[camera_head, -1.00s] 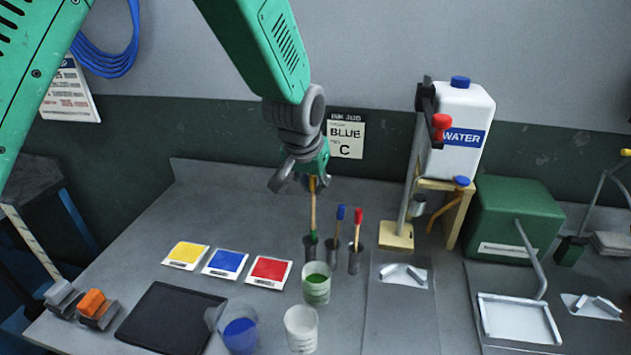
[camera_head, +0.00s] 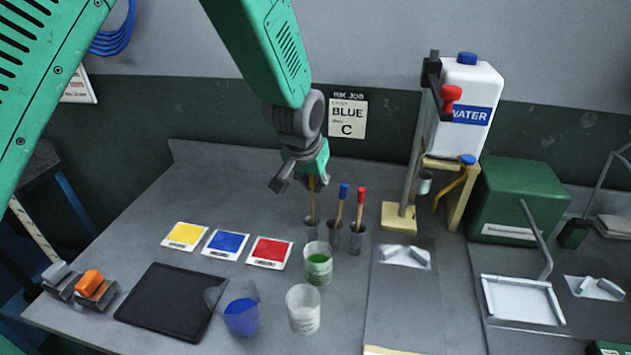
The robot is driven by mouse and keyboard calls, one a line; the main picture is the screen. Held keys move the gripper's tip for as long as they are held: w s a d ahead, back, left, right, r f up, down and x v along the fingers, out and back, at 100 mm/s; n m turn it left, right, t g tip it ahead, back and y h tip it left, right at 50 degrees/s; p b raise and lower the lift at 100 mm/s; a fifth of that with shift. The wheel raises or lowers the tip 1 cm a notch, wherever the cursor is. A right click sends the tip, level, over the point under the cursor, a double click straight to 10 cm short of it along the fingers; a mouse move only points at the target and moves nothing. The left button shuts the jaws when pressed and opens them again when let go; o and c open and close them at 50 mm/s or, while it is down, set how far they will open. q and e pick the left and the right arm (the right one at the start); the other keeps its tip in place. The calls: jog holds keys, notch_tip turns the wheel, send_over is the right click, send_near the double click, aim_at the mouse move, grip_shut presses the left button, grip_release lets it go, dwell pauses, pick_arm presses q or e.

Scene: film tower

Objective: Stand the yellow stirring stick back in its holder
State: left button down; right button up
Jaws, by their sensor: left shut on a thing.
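My left gripper (camera_head: 312,180) is shut on the upper part of the yellow stirring stick (camera_head: 313,203). The fingers hide the stick's top. The stick hangs about upright, and its lower end is hidden inside the leftmost dark metal cup of the holder (camera_head: 311,228). A blue-topped stick (camera_head: 340,205) and a red-topped stick (camera_head: 359,207) lean in the cups to the right. My right gripper is not in view.
A beaker with green liquid (camera_head: 318,264), an empty-looking white beaker (camera_head: 303,308) and a pitcher with blue liquid (camera_head: 240,310) stand in front. Yellow, blue and red cards (camera_head: 269,253) lie left of the cups. A wooden stand (camera_head: 398,218) and water jug (camera_head: 467,105) are right.

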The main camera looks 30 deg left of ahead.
pick_arm(q)
jog(key=c, duration=1.6)
grip_release()
jog(key=shift+a, duration=0.3)
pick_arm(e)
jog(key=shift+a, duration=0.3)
pick_arm(q)
jog(key=shift+d, duration=0.1)
jog(key=shift+d+r, duration=0.1)
jog(key=shift+s+d+r, duration=0.1)
jog(key=shift+r, duration=0.2)
jog(key=v, duration=1.1)
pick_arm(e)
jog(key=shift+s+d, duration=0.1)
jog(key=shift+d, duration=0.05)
pick_arm(q)
jog(key=shift+f, duration=0.1)
